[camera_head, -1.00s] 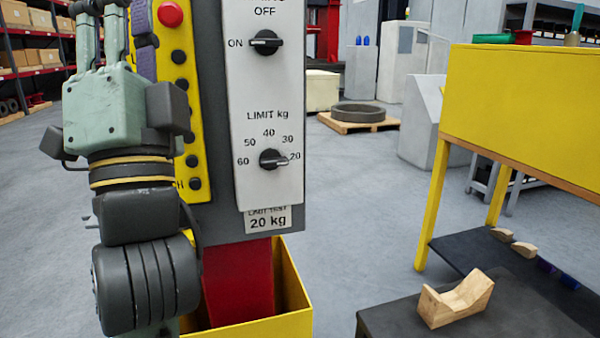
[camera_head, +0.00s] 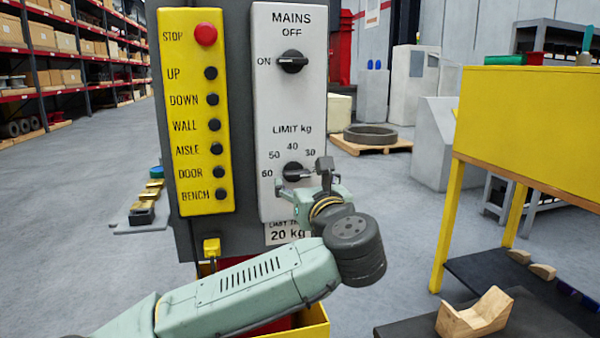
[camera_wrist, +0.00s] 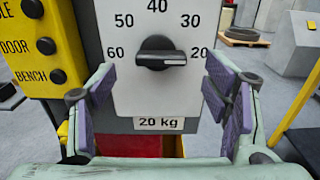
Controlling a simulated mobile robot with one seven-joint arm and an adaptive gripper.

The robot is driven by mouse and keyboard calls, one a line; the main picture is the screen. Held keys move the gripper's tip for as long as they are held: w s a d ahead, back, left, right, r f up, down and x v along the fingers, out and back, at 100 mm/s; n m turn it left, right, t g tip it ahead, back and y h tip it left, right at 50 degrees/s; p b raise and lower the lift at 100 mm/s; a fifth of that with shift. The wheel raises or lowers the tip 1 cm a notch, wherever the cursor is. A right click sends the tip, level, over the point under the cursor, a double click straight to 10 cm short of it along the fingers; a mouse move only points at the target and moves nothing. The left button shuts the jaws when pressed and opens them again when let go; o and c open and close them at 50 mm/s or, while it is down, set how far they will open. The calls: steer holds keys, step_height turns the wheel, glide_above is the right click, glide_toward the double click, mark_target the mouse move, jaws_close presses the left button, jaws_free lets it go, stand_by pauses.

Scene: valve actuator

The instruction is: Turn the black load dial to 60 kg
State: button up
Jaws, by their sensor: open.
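The black load dial (camera_wrist: 160,55) sits on the white LIMIT kg panel, with numbers from 60 on the left to 20 on the right. Its white mark points right, toward the 20, and the plate below (camera_wrist: 158,123) reads 20 kg. In the head view the dial (camera_head: 293,171) is partly hidden by my gripper (camera_head: 302,188), which is in front of the panel's lower part. In the wrist view my gripper (camera_wrist: 160,80) is open, with purple-padded fingers on the left and right of the dial. Neither finger appears to touch it.
The MAINS switch (camera_head: 292,61) is above the dial and points to ON. A yellow button strip (camera_head: 195,120) with a red STOP button (camera_head: 205,33) is to the left. A yellow bench (camera_head: 530,120) and a wooden cradle (camera_head: 474,314) stand to the right.

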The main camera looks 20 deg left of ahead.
mark_target(298, 175)
steer(key=shift+p+x, duration=0.35)
steer(key=shift+x, duration=2.05)
steer(key=shift+d, duration=0.1)
steer(key=c, duration=1.2)
steer(key=shift+o, duration=0.2)
